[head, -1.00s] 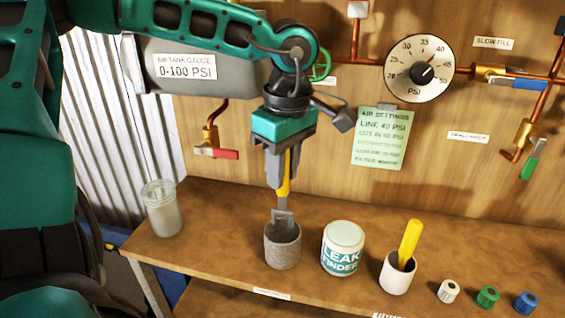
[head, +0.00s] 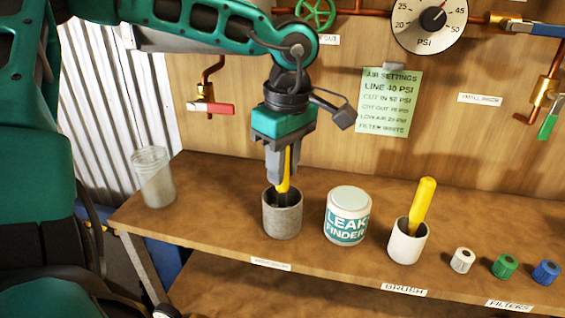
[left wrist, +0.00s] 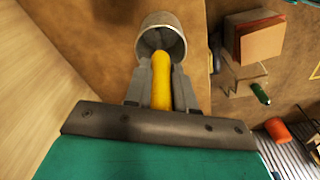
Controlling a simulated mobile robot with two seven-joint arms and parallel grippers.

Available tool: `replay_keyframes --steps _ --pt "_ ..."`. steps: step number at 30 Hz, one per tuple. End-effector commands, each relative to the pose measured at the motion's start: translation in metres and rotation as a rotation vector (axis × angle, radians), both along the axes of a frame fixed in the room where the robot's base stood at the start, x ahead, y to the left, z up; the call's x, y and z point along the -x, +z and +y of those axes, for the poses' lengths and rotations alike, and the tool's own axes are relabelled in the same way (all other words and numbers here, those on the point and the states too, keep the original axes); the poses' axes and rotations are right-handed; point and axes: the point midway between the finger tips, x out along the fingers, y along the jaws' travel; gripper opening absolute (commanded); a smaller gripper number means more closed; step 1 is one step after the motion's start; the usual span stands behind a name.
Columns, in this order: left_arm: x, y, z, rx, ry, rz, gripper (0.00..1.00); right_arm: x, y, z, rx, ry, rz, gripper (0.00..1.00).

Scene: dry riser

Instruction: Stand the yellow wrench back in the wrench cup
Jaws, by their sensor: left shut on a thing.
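The yellow wrench (head: 284,178) is upright between the fingers of my left gripper (head: 283,182), which is shut on its handle. Its lower end is inside the grey stone-like wrench cup (head: 282,217) on the bench, hidden by the cup's wall. In the left wrist view the wrench handle (left wrist: 161,90) runs between the fingers toward the mouth of the cup (left wrist: 161,22). The fingertips are just above the cup's rim in the head view. I cannot tell whether the wrench touches the cup's bottom. My right gripper is not in view.
A Leak Finder tub (head: 347,216) stands right of the cup. Further right are a white cup (head: 406,243) with a yellow-handled tool (head: 423,203) and three small caps (head: 505,266). A glass jar (head: 153,178) stands at the left. Bench is clear between jar and wrench cup.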

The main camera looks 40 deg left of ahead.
Motion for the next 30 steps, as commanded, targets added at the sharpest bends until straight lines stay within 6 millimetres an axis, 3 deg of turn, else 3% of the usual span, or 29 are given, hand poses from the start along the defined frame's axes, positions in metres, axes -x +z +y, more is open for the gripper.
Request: replay_keyframes --steps 14,15,24,30 --pt "-0.0001 -0.0053 -0.0001 0.0 0.0 -0.001 0.0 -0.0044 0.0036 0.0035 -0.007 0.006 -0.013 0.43" --pt "-0.0001 -0.0053 -0.0001 0.0 0.0 -0.001 0.27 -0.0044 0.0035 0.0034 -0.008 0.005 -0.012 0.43" --pt "0.0 -0.0055 0.0 0.0 0.0 0.0 0.54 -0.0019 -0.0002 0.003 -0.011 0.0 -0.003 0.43" --pt "0.0002 -0.0057 0.0 0.0 0.0 0.001 0.54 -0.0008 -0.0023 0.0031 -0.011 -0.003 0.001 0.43"
